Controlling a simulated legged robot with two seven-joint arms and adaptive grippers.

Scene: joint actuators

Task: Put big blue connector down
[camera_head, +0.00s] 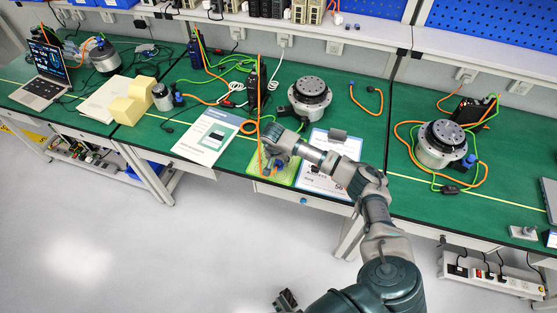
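My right arm reaches in from the bottom, and its gripper (272,158) is over a light green mat (284,179) at the table's front edge. Small blue parts (266,171), which look like the big blue connector, show low at the fingertips, close to or on the mat. An orange cable runs upright beside the gripper. The fingers are small and partly hidden, so I cannot tell whether they are closed on the connector. A dark piece at the bottom edge looks like the tip of my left gripper (286,300), away from the table; its opening is unclear.
A round actuator (310,95) stands behind the gripper, and another (441,144) stands to the right with orange and green cables. A printed sheet (206,137) lies left of the mat, and a white clipboard (318,183) lies right of it. A laptop (45,76) is far left.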

